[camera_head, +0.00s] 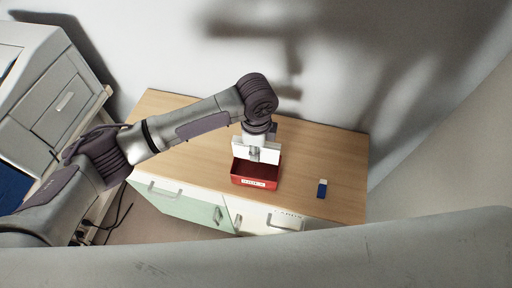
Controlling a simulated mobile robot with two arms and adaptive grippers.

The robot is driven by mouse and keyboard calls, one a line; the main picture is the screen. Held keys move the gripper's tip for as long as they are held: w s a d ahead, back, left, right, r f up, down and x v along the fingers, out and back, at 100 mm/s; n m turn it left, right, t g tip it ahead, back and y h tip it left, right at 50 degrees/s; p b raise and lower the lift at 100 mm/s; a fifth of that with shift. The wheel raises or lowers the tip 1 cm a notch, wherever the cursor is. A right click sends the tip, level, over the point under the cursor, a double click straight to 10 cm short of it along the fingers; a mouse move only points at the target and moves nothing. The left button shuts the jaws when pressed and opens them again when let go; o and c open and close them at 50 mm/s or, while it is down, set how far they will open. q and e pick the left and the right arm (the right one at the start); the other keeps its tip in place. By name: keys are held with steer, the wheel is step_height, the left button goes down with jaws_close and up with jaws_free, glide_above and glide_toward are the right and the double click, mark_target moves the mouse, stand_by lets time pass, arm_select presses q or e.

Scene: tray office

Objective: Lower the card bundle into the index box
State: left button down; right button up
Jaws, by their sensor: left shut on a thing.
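The red index box (254,183) stands on the wooden top near its front edge, with a pale label on its front wall. My left gripper (254,154) is above the box and points down. It is shut on the white card bundle (271,154), which shows on both sides of the fingers. The bundle is at the box's opening, in front of its back wall in the picture. Its lower edge and the inside of the box are partly hidden, so I cannot tell how deep it sits. My right gripper is not in view.
White and pale green drawer fronts (180,203) are below. A grey cabinet (55,100) stands at the left. The wooden top right of the box is mostly clear.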

arm_select(q)
steer(key=shift+f+b, duration=0.95)
steer(key=shift+f, duration=2.05)
steer(key=shift+f+b, duration=1.25)
steer(key=shift+f, duration=1.25)
steer(key=c, duration=0.9)
jaws_free()
steer(key=shift+c, duration=0.2)
step_height(320, 180, up, 12)
steer(key=shift+r, duration=0.1)
